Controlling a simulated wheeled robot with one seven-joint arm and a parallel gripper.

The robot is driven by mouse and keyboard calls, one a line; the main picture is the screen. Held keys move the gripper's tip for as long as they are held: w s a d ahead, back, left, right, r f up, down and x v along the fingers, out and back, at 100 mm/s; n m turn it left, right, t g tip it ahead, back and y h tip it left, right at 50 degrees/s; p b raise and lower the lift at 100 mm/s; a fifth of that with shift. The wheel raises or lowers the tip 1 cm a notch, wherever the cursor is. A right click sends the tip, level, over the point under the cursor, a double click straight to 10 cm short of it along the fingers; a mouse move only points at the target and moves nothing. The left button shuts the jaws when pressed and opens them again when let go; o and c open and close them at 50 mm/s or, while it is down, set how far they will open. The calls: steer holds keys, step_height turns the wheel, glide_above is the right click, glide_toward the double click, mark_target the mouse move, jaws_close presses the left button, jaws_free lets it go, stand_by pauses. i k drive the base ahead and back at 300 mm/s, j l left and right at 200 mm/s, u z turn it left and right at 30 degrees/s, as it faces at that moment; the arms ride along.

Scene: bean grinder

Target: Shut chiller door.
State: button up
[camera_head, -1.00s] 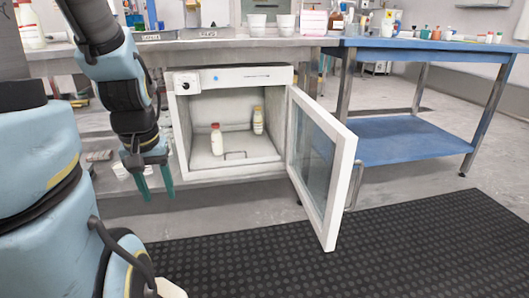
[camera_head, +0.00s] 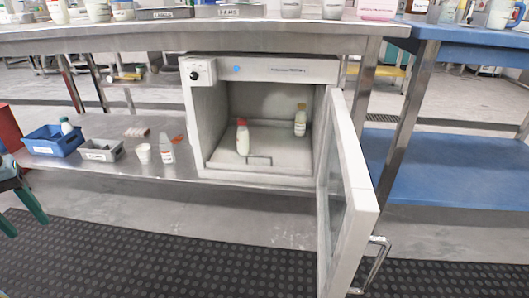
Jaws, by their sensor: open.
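The chiller (camera_head: 262,69) is a white box under the metal bench, with a dial at its upper left. Its door (camera_head: 345,190), white-framed with a glass pane, stands wide open, hinged on the right and swung out towards me. A metal handle (camera_head: 377,262) shows on the door's outer right side. Inside the chiller stand a white bottle with a red cap (camera_head: 242,138) and a bottle with a yellow cap (camera_head: 300,120). My gripper (camera_head: 22,208), with green fingers, is open at the far left edge, partly cut off and well away from the door.
A blue bin (camera_head: 52,142), a grey bin (camera_head: 100,149), a cup (camera_head: 144,153) and a bottle (camera_head: 167,148) stand on the lower shelf left of the chiller. A blue table (camera_head: 440,165) stands right of the door. Black matting (camera_head: 150,262) covers clear floor in front.

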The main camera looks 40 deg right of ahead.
mark_target(336, 273)
steer(key=k+l+u, duration=0.3)
steer(key=u, duration=0.15)
steer(key=k+l+u, duration=0.35)
steer(key=u, duration=0.15)
steer(key=k+l+u, duration=0.1)
steer(key=k+u, duration=0.35)
steer(key=k+l, duration=0.1)
steer(key=k, duration=1.7)
steer(key=k+l+z, duration=0.2)
steer(key=k, duration=0.3)
steer(key=k+l+z, duration=0.15)
steer(key=k, duration=0.35)
